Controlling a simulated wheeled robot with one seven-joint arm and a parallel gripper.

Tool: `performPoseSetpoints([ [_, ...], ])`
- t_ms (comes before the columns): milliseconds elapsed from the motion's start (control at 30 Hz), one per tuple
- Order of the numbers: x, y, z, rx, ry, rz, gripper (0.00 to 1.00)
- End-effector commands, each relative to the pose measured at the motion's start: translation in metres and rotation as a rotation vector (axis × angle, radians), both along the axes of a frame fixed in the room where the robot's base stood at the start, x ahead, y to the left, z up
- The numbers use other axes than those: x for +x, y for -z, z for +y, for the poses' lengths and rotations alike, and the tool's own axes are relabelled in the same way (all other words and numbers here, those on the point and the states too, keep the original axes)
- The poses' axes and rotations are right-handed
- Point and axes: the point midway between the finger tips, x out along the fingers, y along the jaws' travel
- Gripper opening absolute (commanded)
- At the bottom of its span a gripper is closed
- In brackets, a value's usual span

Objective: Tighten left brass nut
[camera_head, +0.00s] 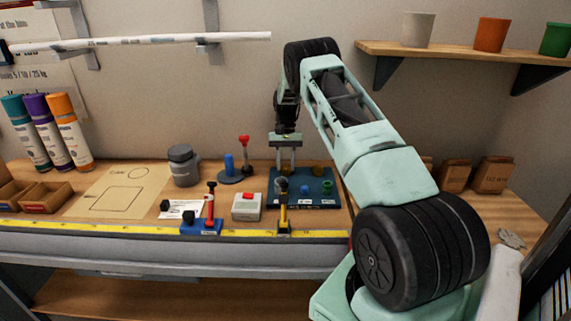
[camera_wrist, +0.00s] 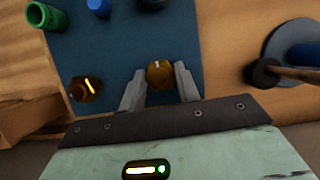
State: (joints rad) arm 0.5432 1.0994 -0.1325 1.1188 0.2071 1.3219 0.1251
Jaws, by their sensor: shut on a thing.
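A dark blue board (camera_head: 262,201) lies on the workbench; it also shows in the wrist view (camera_wrist: 118,50). Two brass nuts stand on it. The left brass nut (camera_wrist: 160,73) is between the two fingers of my gripper (camera_wrist: 161,80), which is shut on it. In the head view my gripper (camera_head: 286,165) points straight down over the back left of the board, and its fingers mostly hide that nut. The other brass nut (camera_head: 317,171) stands to the right in the head view; in the wrist view it shows at left (camera_wrist: 85,90), apart from the fingers, with a bright yellow mark.
A yellow-handled tool (camera_head: 283,213) stands upright at the front edge. A red-knobbed stand (camera_head: 244,153) is left of my gripper. A grey box with red button (camera_head: 247,207) sits front left.

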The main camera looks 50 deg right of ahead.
Motion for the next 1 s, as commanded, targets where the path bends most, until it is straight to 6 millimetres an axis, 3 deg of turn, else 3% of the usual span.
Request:
performPoseSetpoints([
  [567,0.0007,-0.0001,-0.0003,-0.002,0.038,-0.002,0.1],
  [600,0.0007,-0.0001,-0.0003,-0.002,0.038,-0.002,0.35],
  [667,0.0006,-0.0002,-0.0003,-0.002,0.038,-0.002,0.52],
  [1000,0.0003,-0.0023,-0.0003,-0.001,0.036,-0.002,0.54],
])
